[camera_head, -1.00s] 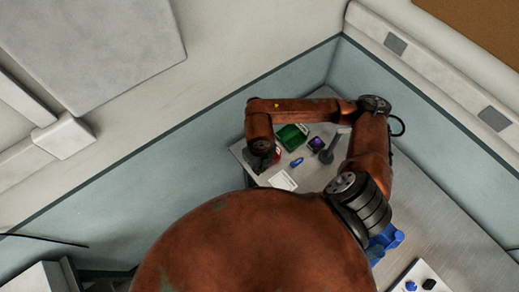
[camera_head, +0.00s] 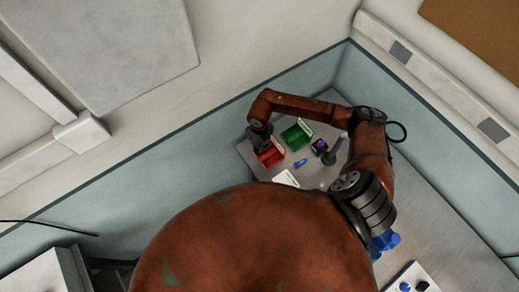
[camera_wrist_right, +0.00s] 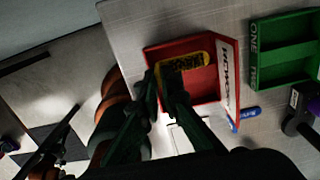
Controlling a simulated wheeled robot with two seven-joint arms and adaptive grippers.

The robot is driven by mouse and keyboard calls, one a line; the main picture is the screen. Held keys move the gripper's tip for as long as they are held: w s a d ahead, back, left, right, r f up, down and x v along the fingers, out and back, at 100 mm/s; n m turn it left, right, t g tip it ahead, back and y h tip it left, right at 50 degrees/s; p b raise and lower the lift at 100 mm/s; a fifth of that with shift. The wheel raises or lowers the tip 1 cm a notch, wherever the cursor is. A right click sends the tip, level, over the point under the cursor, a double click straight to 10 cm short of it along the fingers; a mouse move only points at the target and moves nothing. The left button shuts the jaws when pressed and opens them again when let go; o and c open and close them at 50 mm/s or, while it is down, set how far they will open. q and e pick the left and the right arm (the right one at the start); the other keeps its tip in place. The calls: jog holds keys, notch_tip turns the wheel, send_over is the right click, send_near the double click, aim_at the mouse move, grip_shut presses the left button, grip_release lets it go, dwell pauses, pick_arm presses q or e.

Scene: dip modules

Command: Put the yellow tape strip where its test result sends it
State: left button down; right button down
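The yellow tape strip (camera_wrist_right: 196,70), with dark markings, shows at the red tray (camera_wrist_right: 219,100) in the right wrist view. One finger of my right gripper (camera_wrist_right: 160,79) overlaps the strip near its left end; the other is just left of it. A small gap shows between the fingers; I cannot tell if they grip the strip or if it rests on the tray floor. In the head view my right gripper (camera_head: 259,146) is over the left side of the red tray (camera_head: 272,157); the strip cannot be made out there. My left gripper is not in view.
A green tray (camera_wrist_right: 271,75) stands right of the red one. A blue marker-like item (camera_wrist_right: 245,114) lies near them. A dark stand (camera_head: 330,157) and a purple-and-black device (camera_head: 319,145) stand further right. A white card (camera_head: 287,178) lies in front. Walls enclose the table corner.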

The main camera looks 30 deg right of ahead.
notch_tip(320, 180, down, 3)
jog(key=shift+w+f+p, duration=0.15)
jog(key=shift+f+p, duration=0.05)
jog(key=shift+p, duration=0.55)
jog(key=shift+f, duration=0.1)
jog(key=shift+f, duration=0.15)
jog(key=c, duration=2.2)
grip_release()
jog(key=shift+o, duration=0.2)
jog(key=shift+r, duration=0.2)
